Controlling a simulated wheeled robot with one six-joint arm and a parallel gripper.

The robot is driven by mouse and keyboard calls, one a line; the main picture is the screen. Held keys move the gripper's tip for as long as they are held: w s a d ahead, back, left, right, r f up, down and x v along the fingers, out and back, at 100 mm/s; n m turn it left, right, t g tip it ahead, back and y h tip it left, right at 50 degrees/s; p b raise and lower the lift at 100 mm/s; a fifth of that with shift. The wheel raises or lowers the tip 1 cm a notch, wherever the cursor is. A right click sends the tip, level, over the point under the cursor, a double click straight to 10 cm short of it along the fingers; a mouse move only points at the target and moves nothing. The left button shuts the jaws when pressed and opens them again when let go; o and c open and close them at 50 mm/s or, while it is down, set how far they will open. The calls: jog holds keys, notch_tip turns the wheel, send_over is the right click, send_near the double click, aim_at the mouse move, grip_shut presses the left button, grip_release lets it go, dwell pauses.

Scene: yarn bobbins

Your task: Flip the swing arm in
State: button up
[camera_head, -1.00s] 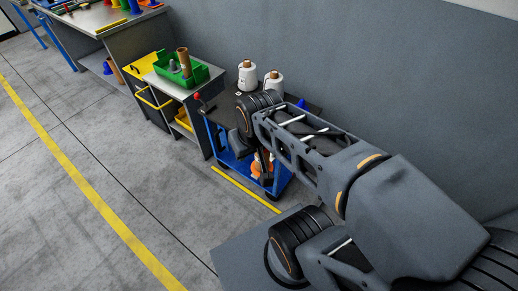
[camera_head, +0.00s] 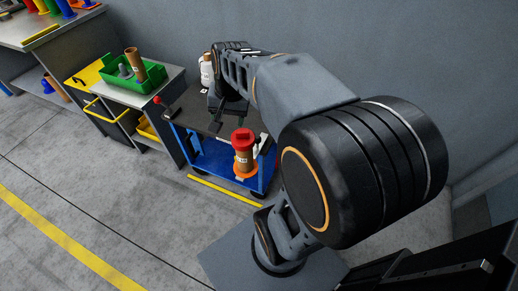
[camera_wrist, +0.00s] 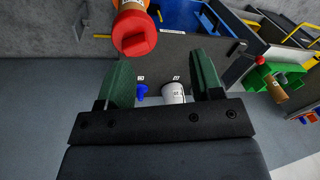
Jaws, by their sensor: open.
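What looks like the swing arm (camera_head: 168,107) is a dark lever with a red knob at the left edge of the cart top in the head view. It sticks outward from the cart. The wrist view shows the lever (camera_wrist: 238,50) and its red knob at upper right, outside my fingers. My gripper (camera_head: 216,115) is over the cart top, to the right of the lever. In the wrist view my gripper (camera_wrist: 161,65) has its green fingers wide apart, with nothing held between them.
The blue cart (camera_head: 222,160) has a dark top. A white bobbin (camera_head: 207,70) stands at its back; a blue cone (camera_wrist: 141,92) shows near it. A red-topped orange bobbin (camera_head: 243,155) is at the cart's front. A green bin (camera_head: 133,82) stands on the left table.

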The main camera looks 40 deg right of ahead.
jog(key=w+d+f+m+y+b, duration=0.1)
jog(key=w+d+f+m+b, duration=0.4)
jog(key=d+f, duration=0.3)
jog(key=m+y+b, duration=0.2)
jog(key=m+b, duration=0.3)
jog(key=m, duration=0.3)
send_near(258, 137)
jog(key=shift+y, duration=0.3)
jog(key=b+x, duration=0.1)
jog(key=x, duration=0.2)
jog(key=b+x, duration=0.1)
jog(key=x, duration=0.3)
jog(key=b+x, duration=0.1)
jog(key=x, duration=0.3)
jog(key=shift+d+f, duration=0.25)
jog(key=shift+f, duration=0.1)
jog(key=shift+w+a+f+b, duration=0.15)
jog(key=shift+a+f+b, duration=0.15)
jog(key=shift+f, duration=0.3)
jog(key=shift+c, duration=0.2)
jog(key=shift+g, duration=0.3)
grip_shut()
